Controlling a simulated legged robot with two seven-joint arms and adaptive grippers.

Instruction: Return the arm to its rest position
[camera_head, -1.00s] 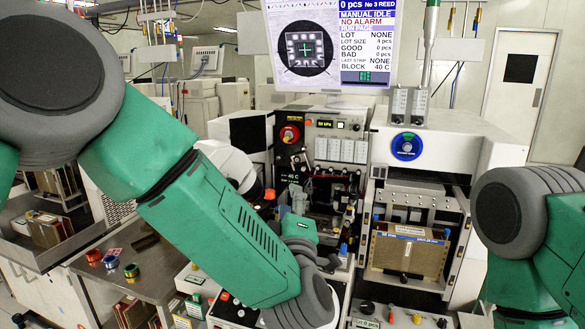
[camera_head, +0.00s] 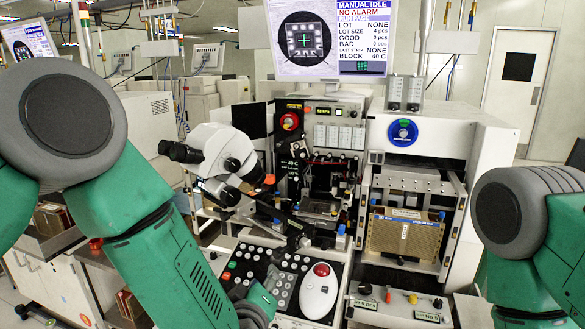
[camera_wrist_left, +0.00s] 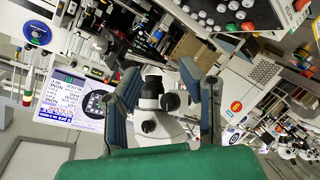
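My left arm comes in from the left in the head view, its green forearm running down to the bottom edge. Part of my left gripper (camera_head: 260,301) shows low over the left side of the button panel; its fingers are not clear there. In the left wrist view the two fingers of this gripper (camera_wrist_left: 160,72) stand wide apart with nothing held between them. The white microscope (camera_head: 222,155) shows beyond the fingers in the wrist view (camera_wrist_left: 160,122). My right arm shows at the right edge of the head view, but its gripper is out of frame.
The bonding machine (camera_head: 318,135) stands in the middle, with a button panel (camera_head: 262,272) and a white mouse-like control with a red ball (camera_head: 319,290) in front. A brown magazine (camera_head: 404,238) sits in the right-hand bay. A monitor (camera_head: 318,40) hangs above.

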